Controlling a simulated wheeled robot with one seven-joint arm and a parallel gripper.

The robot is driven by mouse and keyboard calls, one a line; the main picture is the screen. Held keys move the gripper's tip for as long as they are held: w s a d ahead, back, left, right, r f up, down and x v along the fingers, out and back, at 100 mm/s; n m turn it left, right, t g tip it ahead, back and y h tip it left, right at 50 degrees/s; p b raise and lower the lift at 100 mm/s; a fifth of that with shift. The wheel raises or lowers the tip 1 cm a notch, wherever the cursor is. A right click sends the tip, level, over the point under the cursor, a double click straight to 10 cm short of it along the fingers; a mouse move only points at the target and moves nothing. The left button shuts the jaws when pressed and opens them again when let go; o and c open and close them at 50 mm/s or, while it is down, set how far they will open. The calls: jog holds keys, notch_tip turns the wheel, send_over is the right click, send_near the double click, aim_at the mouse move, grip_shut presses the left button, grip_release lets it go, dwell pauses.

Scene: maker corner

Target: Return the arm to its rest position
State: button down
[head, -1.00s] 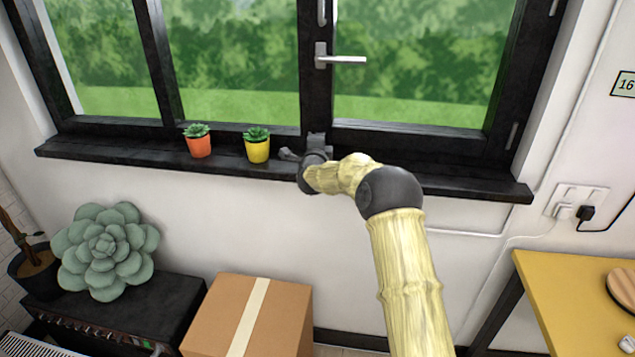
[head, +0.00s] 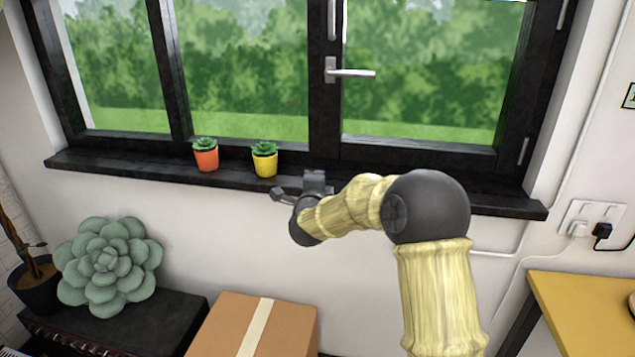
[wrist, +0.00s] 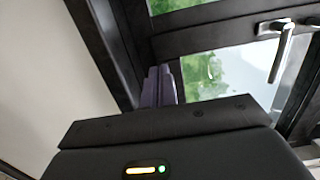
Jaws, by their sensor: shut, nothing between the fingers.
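My gripper (head: 281,195) is at the end of my bent, pale yellow arm, in front of the window sill in the head view. It points left, a little below and to the right of the yellow pot. Its fingers (wrist: 158,88) show in the wrist view, close together with nothing between them.
An orange pot (head: 206,160) and a yellow pot (head: 265,164), each with a small succulent, stand on the black sill (head: 130,164). The window handle (head: 350,72) is above. A cardboard box (head: 225,325) stands below. A yellow table (head: 580,300) is at right.

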jog(key=s+d+f+n+g+p, duration=0.2)
jog(key=s+d+n+g+p, duration=0.1)
jog(key=s, duration=0.9)
jog(key=s+d+f+n+g+y+p, duration=0.1)
jog(key=s+d+n+g+p, duration=0.2)
jog(key=s+d+n+g, duration=0.3)
jog(key=s+d+f+n+g+p, duration=0.2)
jog(key=s+n, duration=0.8)
jog(key=s, duration=1)
jog(key=d+g+p, duration=0.2)
jog(key=d+g, duration=0.1)
jog(key=g, duration=0.1)
jog(key=shift+s+f+y, duration=0.25)
jog(key=shift+f+y, duration=0.1)
jog(key=shift+y, duration=0.05)
jog(key=shift+w, duration=0.1)
jog(key=shift+d, duration=0.1)
